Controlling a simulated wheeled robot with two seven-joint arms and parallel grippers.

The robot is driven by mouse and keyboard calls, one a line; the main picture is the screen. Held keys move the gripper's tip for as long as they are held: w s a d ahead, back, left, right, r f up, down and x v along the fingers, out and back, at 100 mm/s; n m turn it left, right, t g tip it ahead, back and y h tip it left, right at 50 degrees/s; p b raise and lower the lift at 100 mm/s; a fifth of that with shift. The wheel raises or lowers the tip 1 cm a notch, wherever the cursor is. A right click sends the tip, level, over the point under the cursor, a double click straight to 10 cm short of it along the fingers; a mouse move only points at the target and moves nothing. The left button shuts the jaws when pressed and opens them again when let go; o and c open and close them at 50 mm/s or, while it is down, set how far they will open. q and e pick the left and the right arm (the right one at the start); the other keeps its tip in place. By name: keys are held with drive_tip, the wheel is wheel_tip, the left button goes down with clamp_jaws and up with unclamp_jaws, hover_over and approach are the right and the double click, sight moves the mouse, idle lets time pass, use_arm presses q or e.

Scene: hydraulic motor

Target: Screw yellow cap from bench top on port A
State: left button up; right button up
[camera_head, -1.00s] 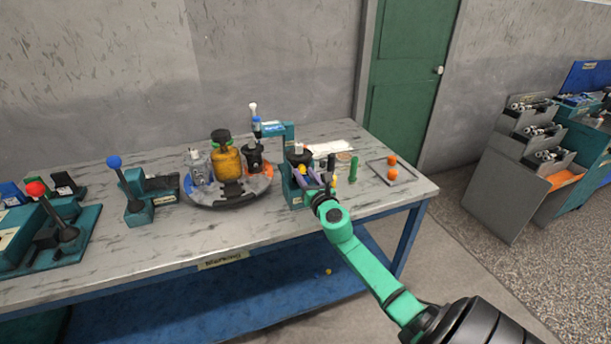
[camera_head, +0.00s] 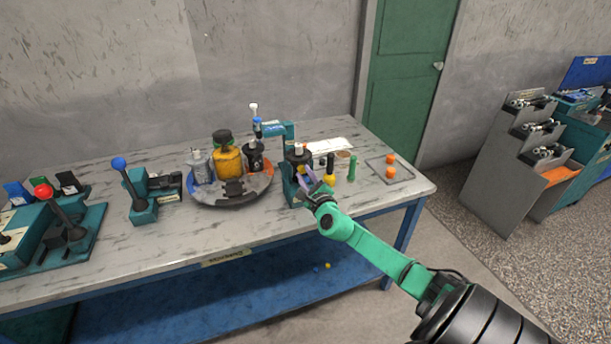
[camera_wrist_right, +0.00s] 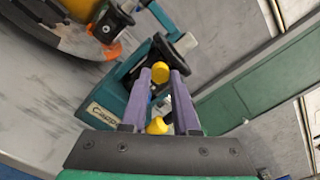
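The yellow cap (camera_wrist_right: 160,73) lies between the fingertips of my right gripper (camera_wrist_right: 160,84) in the right wrist view. It fills most of the gap, and the purple fingers look closed on its sides. In the head view my right gripper (camera_head: 306,181) is at the front of the teal capping stand, and the cap is too small to make out there. A dark motor (camera_head: 299,158) with a pale top sits in the stand, just beyond the fingers. Port A cannot be made out. My left gripper is not in view.
The teal capping stand (camera_head: 286,148) rises beside the gripper. A yellow-handled tool (camera_head: 330,176) and a green one (camera_head: 351,168) stand to its right. A round turntable (camera_head: 231,197) holds more motors. A second yellow piece (camera_wrist_right: 157,126) shows between the fingers.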

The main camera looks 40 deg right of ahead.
clamp_jaws()
drive_tip(key=shift+f+m+b, duration=0.15)
drive_tip(key=shift+m+b, duration=0.55)
drive_tip(key=shift+m, duration=0.3)
drive_tip(key=shift+m+b, duration=0.55)
drive_tip(key=shift+m, duration=0.65)
drive_tip(key=shift+w+m, duration=0.1)
drive_tip(key=shift+m, duration=0.5)
drive_tip(key=shift+r, duration=0.25)
